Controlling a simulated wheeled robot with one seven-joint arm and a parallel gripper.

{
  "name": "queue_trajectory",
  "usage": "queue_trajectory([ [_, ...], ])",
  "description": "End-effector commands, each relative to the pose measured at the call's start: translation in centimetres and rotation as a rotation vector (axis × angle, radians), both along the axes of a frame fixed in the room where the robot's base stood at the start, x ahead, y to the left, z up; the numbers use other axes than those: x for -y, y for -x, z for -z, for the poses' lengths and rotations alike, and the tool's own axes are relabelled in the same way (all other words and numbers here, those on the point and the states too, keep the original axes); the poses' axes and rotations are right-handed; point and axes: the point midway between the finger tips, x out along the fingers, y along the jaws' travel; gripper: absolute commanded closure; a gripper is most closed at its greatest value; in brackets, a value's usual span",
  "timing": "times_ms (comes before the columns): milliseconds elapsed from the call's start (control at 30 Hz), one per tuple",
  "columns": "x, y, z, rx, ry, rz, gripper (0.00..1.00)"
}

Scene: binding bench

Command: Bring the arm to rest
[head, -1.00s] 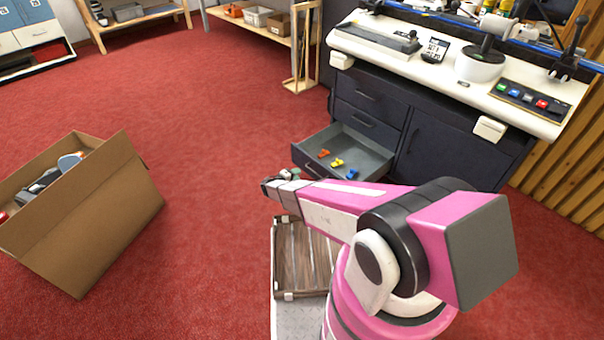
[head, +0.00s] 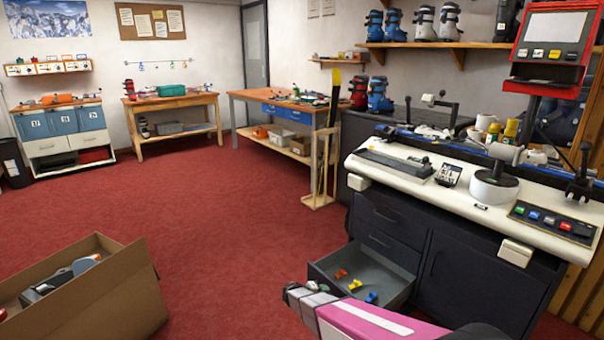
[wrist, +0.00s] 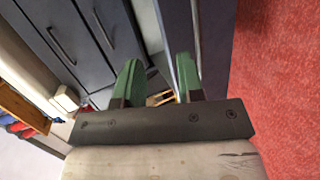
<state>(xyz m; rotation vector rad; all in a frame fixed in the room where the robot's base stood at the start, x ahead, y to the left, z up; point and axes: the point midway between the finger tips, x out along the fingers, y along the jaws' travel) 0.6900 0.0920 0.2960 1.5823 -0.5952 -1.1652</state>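My pink arm (head: 365,325) reaches in from the bottom of the head view, with its dark wrist end in front of the open drawer. In the wrist view, my gripper (wrist: 158,68) shows two green fingers standing apart with nothing held between them. A small yellowish thing (wrist: 160,98) shows beyond the finger bases; I cannot tell what it is. The fingertips are hardly visible in the head view. The grey drawer (head: 388,268) stands pulled out of the dark cabinet (head: 455,268), with small orange, yellow and blue pieces inside.
An open cardboard box (head: 125,290) with tools stands at lower left. The white-topped binding bench (head: 450,200) is at right. Wooden workbenches (head: 170,100) line the back wall. The red carpet (head: 220,210) between is clear.

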Motion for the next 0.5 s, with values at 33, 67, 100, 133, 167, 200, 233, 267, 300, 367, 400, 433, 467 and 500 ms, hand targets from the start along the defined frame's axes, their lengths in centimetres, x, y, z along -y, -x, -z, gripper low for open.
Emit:
queue_trajectory([
  [33, 2.0, 1.8, -2.8, -0.022, -0.051, 0.054, 0.65],
  [67, 2.9, 2.5, -4.0, -0.039, -0.085, 0.086, 0.65],
  [100, 4.0, 3.5, -5.5, -0.063, -0.132, 0.127, 0.65],
  [133, 4.8, 4.3, -6.6, -0.081, -0.172, 0.159, 0.65],
  [167, 5.5, 5.2, -7.7, -0.098, -0.212, 0.187, 0.65],
  [200, 6.5, 6.4, -9.3, -0.121, -0.271, 0.226, 0.65],
  [233, 7.1, 7.4, -10.4, -0.137, -0.316, 0.252, 0.65],
  [267, 7.7, 8.3, -11.5, -0.153, -0.362, 0.277, 0.65],
  [300, 8.3, 9.6, -13.0, -0.173, -0.426, 0.306, 0.65],
  [367, 9.1, 11.6, -15.2, -0.199, -0.525, 0.345, 0.65],
  [400, 9.5, 12.9, -16.7, -0.214, -0.594, 0.366, 0.65],
  [433, 9.7, 13.8, -17.8, -0.223, -0.646, 0.379, 0.65],
  [467, 9.9, 14.8, -18.9, -0.231, -0.698, 0.392, 0.65],
  [500, 10.0, 16.0, -20.2, -0.241, -0.765, 0.403, 0.65],
])
